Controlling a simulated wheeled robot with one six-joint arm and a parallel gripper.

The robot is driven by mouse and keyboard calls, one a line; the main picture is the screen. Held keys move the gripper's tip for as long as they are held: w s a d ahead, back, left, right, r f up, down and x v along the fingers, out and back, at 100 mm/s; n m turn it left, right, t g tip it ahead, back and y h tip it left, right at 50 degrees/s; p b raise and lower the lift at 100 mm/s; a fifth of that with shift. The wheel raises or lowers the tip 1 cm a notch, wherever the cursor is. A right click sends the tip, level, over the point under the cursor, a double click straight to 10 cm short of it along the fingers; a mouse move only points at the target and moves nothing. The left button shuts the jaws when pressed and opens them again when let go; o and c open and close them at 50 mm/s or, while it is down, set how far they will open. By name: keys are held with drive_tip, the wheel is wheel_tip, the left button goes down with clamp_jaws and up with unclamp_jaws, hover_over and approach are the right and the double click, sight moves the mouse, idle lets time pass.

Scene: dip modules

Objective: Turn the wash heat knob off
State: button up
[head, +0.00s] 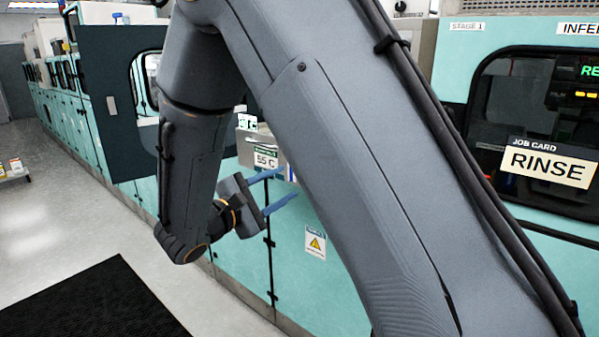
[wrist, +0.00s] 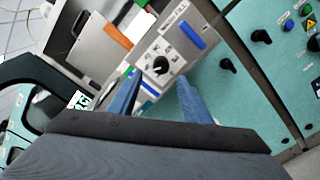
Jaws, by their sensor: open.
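In the wrist view a round black knob (wrist: 160,65) with a white pointer mark sits on a light panel (wrist: 150,47) with dial markings around it. The panel's lettering is too small to read, so I cannot confirm that it is the wash heat knob. My gripper (wrist: 158,76) is open, with its blue fingers apart and the knob showing between and just beyond the tips; contact cannot be told. In the head view my gripper (head: 281,184) points at the teal machine (head: 345,290), beside a "55 C" card (head: 266,157). The knob is not visible there.
The wrist view shows a blue handle (wrist: 189,35), an orange piece (wrist: 117,37), another black knob (wrist: 228,66) and a blue button (wrist: 289,25) nearby. In the head view a dark open door (head: 105,100) stands left of my arm.

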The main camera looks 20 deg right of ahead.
drive_tip(key=p+x, duration=0.2)
drive_tip(key=x, duration=0.5)
drive_tip(key=shift+d, duration=0.1)
drive_tip(key=c, duration=1.1)
drive_tip(key=shift+o, duration=0.2)
drive_tip(key=n+p, duration=0.1)
drive_tip(key=n, duration=0.4)
drive_tip(key=shift+n, duration=0.3)
drive_tip(key=n+p, duration=0.2)
drive_tip(key=n, duration=0.4)
